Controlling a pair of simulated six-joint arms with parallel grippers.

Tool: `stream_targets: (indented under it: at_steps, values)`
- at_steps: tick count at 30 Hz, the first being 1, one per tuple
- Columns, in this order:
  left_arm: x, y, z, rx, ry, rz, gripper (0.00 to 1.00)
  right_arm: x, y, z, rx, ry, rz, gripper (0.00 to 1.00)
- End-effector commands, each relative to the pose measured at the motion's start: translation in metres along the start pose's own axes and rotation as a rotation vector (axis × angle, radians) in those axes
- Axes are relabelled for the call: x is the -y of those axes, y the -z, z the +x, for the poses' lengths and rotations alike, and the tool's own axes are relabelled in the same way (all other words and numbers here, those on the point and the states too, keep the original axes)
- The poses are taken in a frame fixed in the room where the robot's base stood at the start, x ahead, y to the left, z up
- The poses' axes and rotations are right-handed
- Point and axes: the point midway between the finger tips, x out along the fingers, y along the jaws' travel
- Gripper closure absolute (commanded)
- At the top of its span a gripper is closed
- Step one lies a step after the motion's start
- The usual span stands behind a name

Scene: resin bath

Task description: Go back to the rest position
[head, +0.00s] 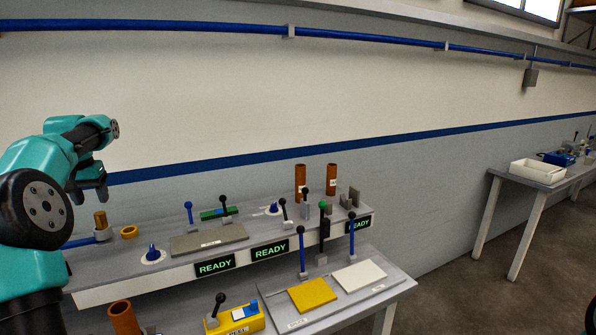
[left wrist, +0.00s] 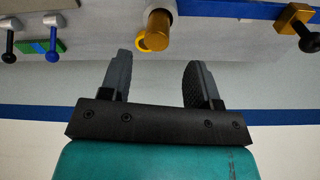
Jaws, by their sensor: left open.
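My left gripper (head: 91,188) hangs from the teal left arm at the left of the head view, above the left end of the shelf. In the left wrist view its two dark fingers (left wrist: 160,82) stand apart with nothing between them. Beyond the fingertips in that view is a brass cylinder (left wrist: 158,30), apart from them. The same brass cylinder (head: 100,220) stands on the shelf below the gripper in the head view. My right gripper is not in view.
The grey shelf (head: 130,270) carries a brass ring (head: 129,232), a blue knob (head: 153,254), several levers and two copper tubes (head: 300,182). Below are a yellow pad (head: 312,295) and a white pad (head: 359,276). A side table (head: 515,180) stands right.

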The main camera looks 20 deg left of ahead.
Motion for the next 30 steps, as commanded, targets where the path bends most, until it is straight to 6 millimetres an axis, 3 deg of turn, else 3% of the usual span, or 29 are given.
stream_targets:
  at_steps: [6,17,30]
  values:
    - [0.000,-0.001,0.035,0.003,0.000,0.001,0.44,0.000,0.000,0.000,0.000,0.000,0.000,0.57]
    - [0.000,-0.002,0.077,0.003,0.000,0.001,0.44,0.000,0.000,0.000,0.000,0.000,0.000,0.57]
    - [-0.001,0.004,0.030,-0.003,0.000,0.001,0.44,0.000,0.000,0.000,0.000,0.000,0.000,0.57]
